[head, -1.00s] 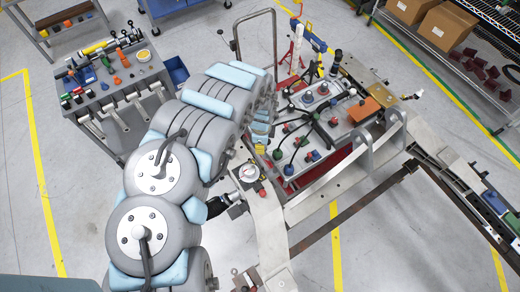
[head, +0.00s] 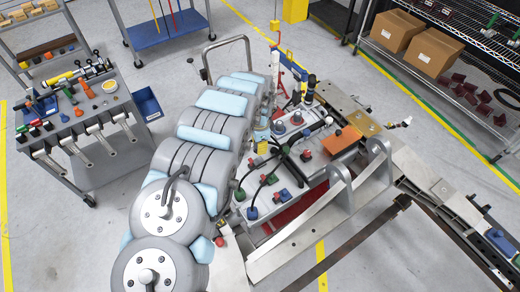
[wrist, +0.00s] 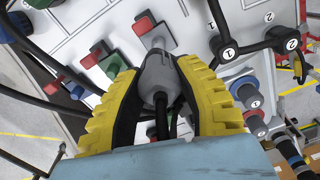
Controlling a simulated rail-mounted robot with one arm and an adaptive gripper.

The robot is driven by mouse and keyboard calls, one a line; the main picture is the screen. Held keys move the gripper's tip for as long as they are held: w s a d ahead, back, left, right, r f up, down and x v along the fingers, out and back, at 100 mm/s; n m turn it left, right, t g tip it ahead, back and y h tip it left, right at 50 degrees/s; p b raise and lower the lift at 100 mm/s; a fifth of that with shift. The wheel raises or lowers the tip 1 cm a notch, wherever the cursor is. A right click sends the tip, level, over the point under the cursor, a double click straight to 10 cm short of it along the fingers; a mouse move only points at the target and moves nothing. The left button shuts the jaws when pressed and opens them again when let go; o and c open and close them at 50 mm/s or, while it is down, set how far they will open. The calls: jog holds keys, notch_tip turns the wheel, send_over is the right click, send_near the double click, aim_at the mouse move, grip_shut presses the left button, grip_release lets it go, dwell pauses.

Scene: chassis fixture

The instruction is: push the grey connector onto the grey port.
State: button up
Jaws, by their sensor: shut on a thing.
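In the wrist view my gripper (wrist: 158,95) has its two yellow ribbed fingers closed around a grey connector (wrist: 157,66). A black cable runs back from the connector between the fingers. The connector's narrow front end points at the white panel (wrist: 85,22), close to a small red-topped plug (wrist: 143,24). I cannot make out the grey port; it may be hidden by the connector. Whether the connector touches the panel is unclear.
Red and green plugs (wrist: 110,66) sit left of the connector. Black cable ends marked 1 and 2 (wrist: 228,52) and blue and grey round connectors (wrist: 245,90) are on the right. In the head view a tool cart (head: 85,125) stands left and an orange block (head: 342,142) lies on the fixture.

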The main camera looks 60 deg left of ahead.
aim_at(259, 159)
jog(key=shift+s+f+b, duration=0.15)
jog(key=shift+f+b, duration=1.4)
jog(key=shift+f, duration=0.7)
jog(key=shift+r, duration=0.25)
jog(key=shift+p, duration=0.35)
jog(key=shift+d+p, duration=0.1)
jog(key=shift+p, duration=0.25)
grip_shut()
jog(key=shift+f, duration=0.25)
jog(key=shift+f+b, duration=0.4)
jog(key=shift+f, duration=0.4)
jog(key=shift+f, duration=0.65)
jog(key=o, duration=1.1)
grip_release()
